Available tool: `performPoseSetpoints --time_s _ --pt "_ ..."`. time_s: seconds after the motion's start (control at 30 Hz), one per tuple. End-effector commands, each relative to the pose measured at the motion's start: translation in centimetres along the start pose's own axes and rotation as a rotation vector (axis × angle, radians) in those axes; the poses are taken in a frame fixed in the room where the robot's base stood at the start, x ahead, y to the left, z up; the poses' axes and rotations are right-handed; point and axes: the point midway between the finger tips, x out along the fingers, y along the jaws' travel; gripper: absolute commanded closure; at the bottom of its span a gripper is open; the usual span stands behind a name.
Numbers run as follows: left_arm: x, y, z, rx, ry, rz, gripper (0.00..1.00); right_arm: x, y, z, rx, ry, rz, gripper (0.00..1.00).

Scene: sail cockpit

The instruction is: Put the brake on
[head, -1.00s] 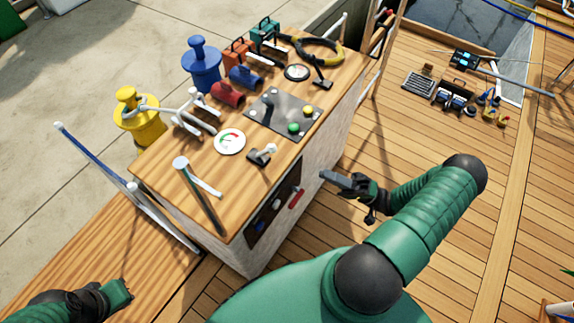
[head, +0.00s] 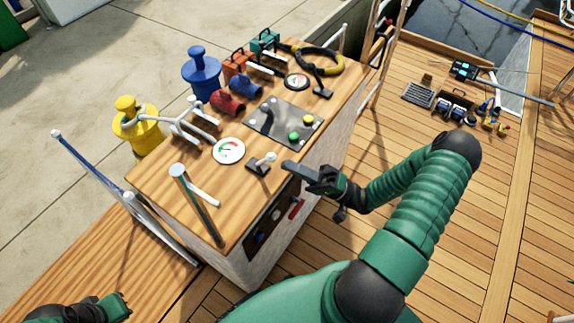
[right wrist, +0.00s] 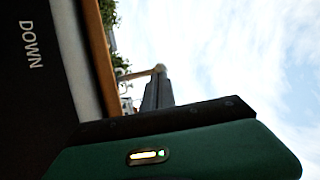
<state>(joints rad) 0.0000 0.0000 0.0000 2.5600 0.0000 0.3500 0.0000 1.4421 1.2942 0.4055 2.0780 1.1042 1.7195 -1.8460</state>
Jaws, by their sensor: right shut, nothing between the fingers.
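The wooden-topped console (head: 160,185) carries several levers; none is legibly marked as the brake. A tall grey lever with a pale side handle (head: 195,200) stands at its near left corner. A short lever with a white knob (head: 265,161) sits on a dark base near the front edge. My right gripper (head: 288,166) is shut and empty, at the console's front edge just right of the short lever, apparently apart from it. In the right wrist view, a dark post with a pale handle (right wrist: 157,88) rises past the wooden edge. My left gripper (head: 122,305) is low at the left, its fingers unclear.
The console front has a dark panel (head: 272,222) with a red handle (head: 297,208); "DOWN" is printed on a dark panel (right wrist: 32,45) in the wrist view. A gauge (head: 228,151) and a button plate (head: 284,122) are on top. The deck (head: 400,150) to the right has free room.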

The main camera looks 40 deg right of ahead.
Motion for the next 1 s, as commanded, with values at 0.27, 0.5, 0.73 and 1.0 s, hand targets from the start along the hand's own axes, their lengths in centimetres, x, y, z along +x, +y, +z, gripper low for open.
performPoseSetpoints --time_s 0.27,0.5,0.73,1.0 --pt "0.6 0.0 0.1 0.0 0.0 0.0 1.0 1.9 0.0 0.0 0.0 0.001 -0.001 1.0" --pt "0.5 0.0 0.1 0.0 0.0 0.0 1.0 1.9 0.0 0.0 0.0 0.001 0.0 1.0" --pt "-0.8 0.0 -0.2 0.0 0.0 0.0 1.0 2.4 -0.5 -0.2 0.01 0.002 0.025 1.0" --pt "-2.0 0.0 -0.5 0.0 0.0 0.0 1.0 2.6 -0.5 -0.3 0.026 0.001 0.065 1.0"
